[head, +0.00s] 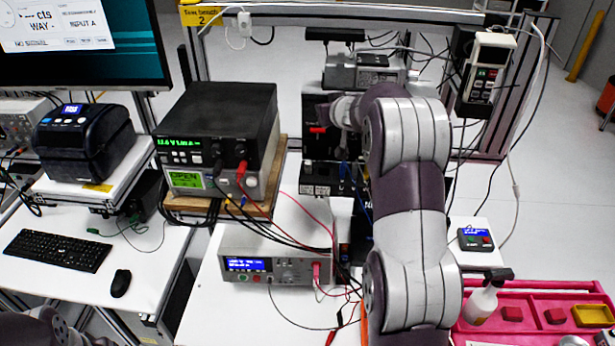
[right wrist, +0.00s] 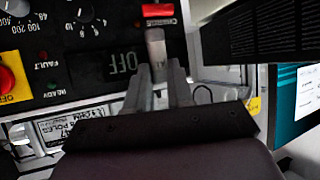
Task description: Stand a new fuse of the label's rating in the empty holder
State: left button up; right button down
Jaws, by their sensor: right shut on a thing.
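In the right wrist view my right gripper (right wrist: 157,72) is shut on a pale grey upright piece (right wrist: 156,46), which stands between its fingertips in front of a dark control panel (right wrist: 112,38). I cannot tell whether this piece is a lever or part of a holder. A red piece (right wrist: 158,11) sits on the panel just beyond it. In the head view my right arm reaches up to the black unit on the bench, and its gripper is hidden there. I cannot make out a fuse, the empty holder or a rating label. My left gripper is out of view.
The panel carries knobs, an OFF mark and a red button on yellow (right wrist: 10,80). A power supply (head: 218,140) stands left of my right arm, with cables draped over the lower instrument (head: 270,262). A pink tray (head: 530,330) and a spray bottle (head: 482,302) are at right.

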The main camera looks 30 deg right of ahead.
jog(key=b, duration=0.9)
send_over(326, 176)
notch_tip(326, 176, down, 13)
jog(key=shift+f, duration=0.15)
jog(key=shift+w+f, duration=0.1)
jog(key=shift+f, duration=0.3)
jog(key=f+b, duration=0.1)
jog(key=f, duration=0.2)
jog(key=shift+s+f+b, duration=0.2)
jog(key=shift+f+b, duration=0.15)
jog(key=shift+f, duration=0.05)
jog(key=shift+w, duration=0.1)
jog(key=shift+f, duration=0.15)
jog(key=c, duration=1.3)
grip_release()
